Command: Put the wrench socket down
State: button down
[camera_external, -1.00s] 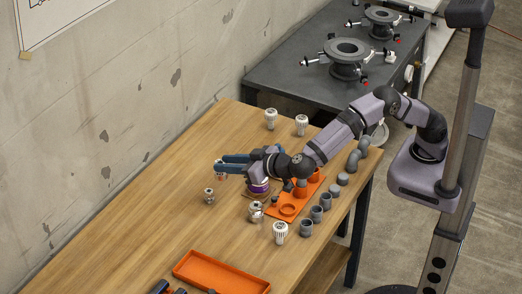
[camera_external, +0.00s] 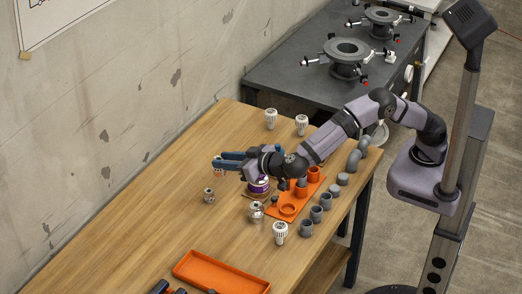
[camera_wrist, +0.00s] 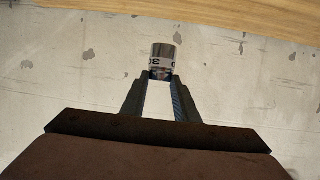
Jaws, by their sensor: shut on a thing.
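In the wrist view the wrench socket (camera_wrist: 163,57), a short shiny metal cylinder with dark printed characters, sits at the tips of my gripper (camera_wrist: 161,82), between the two fingers. My gripper is shut on it. The socket is too small and too covered there to make out clearly. I cannot tell whether it touches the bench.
A small metal fitting (camera_external: 208,195) stands just in front of the fingers. A purple-banded can (camera_external: 259,185), another metal fitting (camera_external: 256,212) and an orange holder (camera_external: 287,209) stand under and beside my arm. An orange tray (camera_external: 221,273) lies at the front. The bench's middle left is clear.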

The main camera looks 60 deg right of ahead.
jog(key=w+d+f+b, duration=0.3)
jog(key=w+d+f, duration=0.25)
jog(key=w, duration=0.35)
jog(key=s+a+f+n+g+y, duration=0.1)
jog(key=a+n+y, duration=0.3)
jog(key=a, duration=0.4)
jog(key=s+a+f+n+g+y, duration=0.2)
jog(key=s+a+f+n+y, duration=0.2)
jog(key=a+y, duration=0.2)
jog(key=shift+a+f+n+b, duration=0.15)
jog(key=shift+a+n+b, duration=0.25)
jog(key=shift+a, duration=0.6)
